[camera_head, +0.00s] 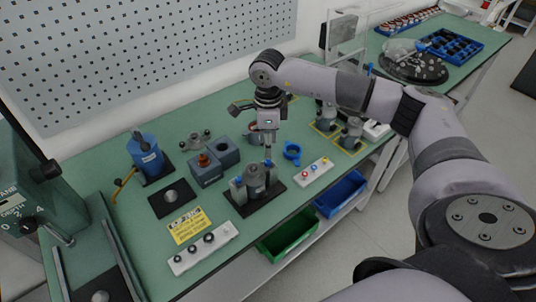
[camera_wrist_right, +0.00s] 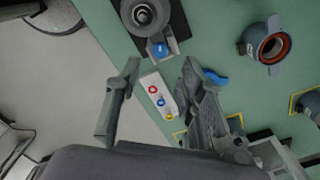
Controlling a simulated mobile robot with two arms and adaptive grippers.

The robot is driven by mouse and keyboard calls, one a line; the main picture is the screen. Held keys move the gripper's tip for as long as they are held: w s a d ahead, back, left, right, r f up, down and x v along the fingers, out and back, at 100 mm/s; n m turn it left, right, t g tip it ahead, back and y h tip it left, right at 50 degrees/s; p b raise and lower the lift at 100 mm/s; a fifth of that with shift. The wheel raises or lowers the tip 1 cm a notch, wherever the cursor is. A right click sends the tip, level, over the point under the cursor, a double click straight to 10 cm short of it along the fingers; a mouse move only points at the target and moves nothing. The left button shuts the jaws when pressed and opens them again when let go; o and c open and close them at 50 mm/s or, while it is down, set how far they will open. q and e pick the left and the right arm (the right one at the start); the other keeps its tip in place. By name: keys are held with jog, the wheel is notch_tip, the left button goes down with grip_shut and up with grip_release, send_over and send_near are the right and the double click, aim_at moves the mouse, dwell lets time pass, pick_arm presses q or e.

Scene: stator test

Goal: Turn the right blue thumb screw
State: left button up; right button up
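The stator fixture (camera_head: 256,178) stands on a black base plate near the table's front edge, with a grey cylinder in its middle. In the right wrist view, the right blue thumb screw (camera_wrist_right: 159,48) sits on a small grey bracket beside the round part (camera_wrist_right: 145,12). My right gripper (camera_head: 268,150) points down over the fixture's right side. In the wrist view its fingers (camera_wrist_right: 161,66) are apart and empty, with the screw just beyond and between the fingertips. My left gripper is out of view.
A white strip with red, blue and yellow buttons (camera_head: 313,172) lies right of the fixture. A blue ring part (camera_head: 291,150) stands behind it. A yellow label (camera_head: 188,226) and a white strip with dark rings (camera_head: 203,249) lie left. Green (camera_head: 287,236) and blue (camera_head: 341,195) bins sit below.

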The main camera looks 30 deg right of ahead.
aim_at(268, 161)
notch_tip(268, 161, down, 7)
jog(key=shift+r+p, duration=0.2)
jog(key=shift+p, duration=0.4)
grip_shut()
